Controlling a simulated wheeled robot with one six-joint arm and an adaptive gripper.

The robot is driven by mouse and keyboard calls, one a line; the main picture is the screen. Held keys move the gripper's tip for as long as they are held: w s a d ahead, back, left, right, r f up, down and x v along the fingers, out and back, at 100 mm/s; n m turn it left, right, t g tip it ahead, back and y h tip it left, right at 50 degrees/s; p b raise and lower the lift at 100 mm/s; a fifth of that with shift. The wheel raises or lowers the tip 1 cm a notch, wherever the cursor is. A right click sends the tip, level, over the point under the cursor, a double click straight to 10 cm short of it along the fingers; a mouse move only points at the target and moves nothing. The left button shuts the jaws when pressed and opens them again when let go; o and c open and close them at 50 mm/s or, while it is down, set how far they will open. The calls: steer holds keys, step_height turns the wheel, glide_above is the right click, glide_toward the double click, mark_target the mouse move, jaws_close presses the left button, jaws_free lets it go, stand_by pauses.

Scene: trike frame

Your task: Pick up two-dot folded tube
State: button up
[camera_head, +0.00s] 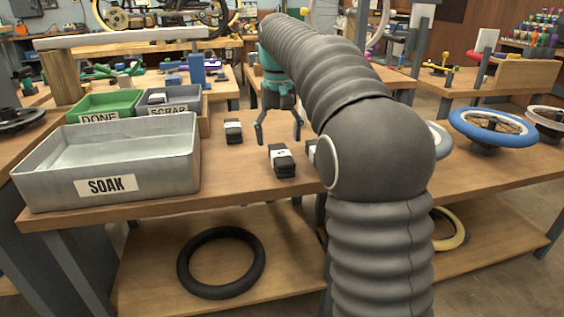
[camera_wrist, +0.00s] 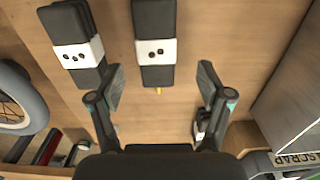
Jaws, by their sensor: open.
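The two-dot folded tube (camera_wrist: 154,50) is a dark folded strip with a white band bearing two black dots. It lies near the top middle of the wrist view, just beyond my open fingertips (camera_wrist: 161,80) and roughly between their lines. In the head view this tube (camera_head: 282,161) lies on the bench in front of my gripper (camera_head: 279,138). My gripper is open, empty and pointing down. A three-dot folded tube (camera_wrist: 78,54) lies beside it, to the left in the wrist view. In the head view my arm mostly hides that one (camera_head: 311,149).
Another folded tube (camera_head: 233,131) lies to the left; my finger partly covers it in the wrist view. The grey SOAK tray (camera_head: 105,185) stands further left, with the green DONE bin (camera_head: 105,104) and SCRAP bin (camera_head: 184,96) behind. A blue-tyred wheel (camera_head: 497,130) is at right.

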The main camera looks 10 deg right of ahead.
mark_target(281, 153)
steer(key=f, duration=0.3)
steer(key=f+b, duration=0.1)
steer(key=f, duration=0.1)
steer(key=shift+s+d, duration=0.2)
steer(key=shift+s, duration=0.05)
steer(key=c, duration=1.3)
steer(key=shift+c, duration=0.2)
steer(key=shift+r, duration=0.4)
step_height(281, 153, up, 4)
steer(key=shift+f+p, duration=0.25)
steer(key=shift+p, duration=0.25)
steer(key=s+d+r, duration=0.5)
steer(key=s+r, duration=0.1)
steer(key=s, duration=0.4)
steer(key=shift+s+d+r, duration=0.15)
steer(key=shift+d+r, duration=0.15)
steer(key=shift+d, duration=0.05)
